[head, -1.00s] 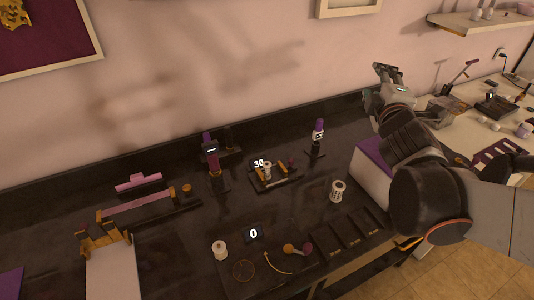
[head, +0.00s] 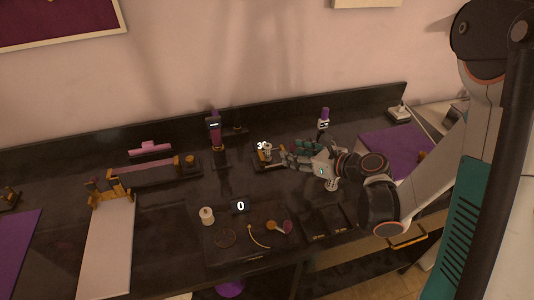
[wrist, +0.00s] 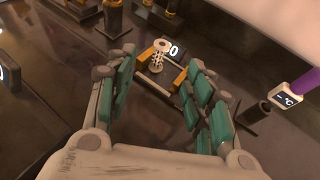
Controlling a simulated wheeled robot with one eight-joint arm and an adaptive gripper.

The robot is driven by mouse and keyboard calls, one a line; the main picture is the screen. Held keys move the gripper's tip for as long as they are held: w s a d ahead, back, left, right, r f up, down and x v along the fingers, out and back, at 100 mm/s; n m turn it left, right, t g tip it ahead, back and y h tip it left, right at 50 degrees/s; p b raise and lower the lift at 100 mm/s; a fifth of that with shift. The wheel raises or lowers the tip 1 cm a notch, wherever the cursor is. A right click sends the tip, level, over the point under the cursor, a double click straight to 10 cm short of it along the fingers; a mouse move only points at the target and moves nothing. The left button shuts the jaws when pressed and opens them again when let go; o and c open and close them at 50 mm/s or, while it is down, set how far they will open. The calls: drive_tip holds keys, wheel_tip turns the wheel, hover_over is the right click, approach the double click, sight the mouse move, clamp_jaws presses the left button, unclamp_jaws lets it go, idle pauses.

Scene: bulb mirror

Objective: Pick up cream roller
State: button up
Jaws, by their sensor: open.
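A small cream roller (head: 267,151) stands on a dark stand with orange side pieces and a number display, near the back middle of the bench. In the wrist view the cream roller (wrist: 157,62) shows between and beyond the fingers, with a ringed top and a ribbed body. My gripper (head: 286,158) is open and empty, just right of the stand in the head view, its teal-padded fingers pointing at it. In the wrist view my gripper (wrist: 162,66) has its fingers spread on both sides of the roller. I cannot tell whether any finger touches it.
A pale perforated cylinder (head: 331,184) stands below my wrist, partly hidden. A dark post with a purple top (head: 324,118) stands behind my gripper. Another post (head: 217,140) stands left of the stand. A white spool (head: 206,215) sits on the front tray (head: 265,258).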

sight(268, 146)
drive_tip(key=b+x, duration=0.1)
drive_tip(key=x, duration=0.7)
drive_tip(key=shift+w+a+f, duration=0.1)
drive_tip(key=shift+a+f, duration=0.05)
drive_tip(key=shift+b+x, duration=1.2)
drive_tip(key=shift+x, duration=1.4)
drive_tip(key=shift+w, duration=0.15)
drive_tip(key=shift+c, duration=0.6)
drive_tip(key=c, duration=1)
clamp_jaws()
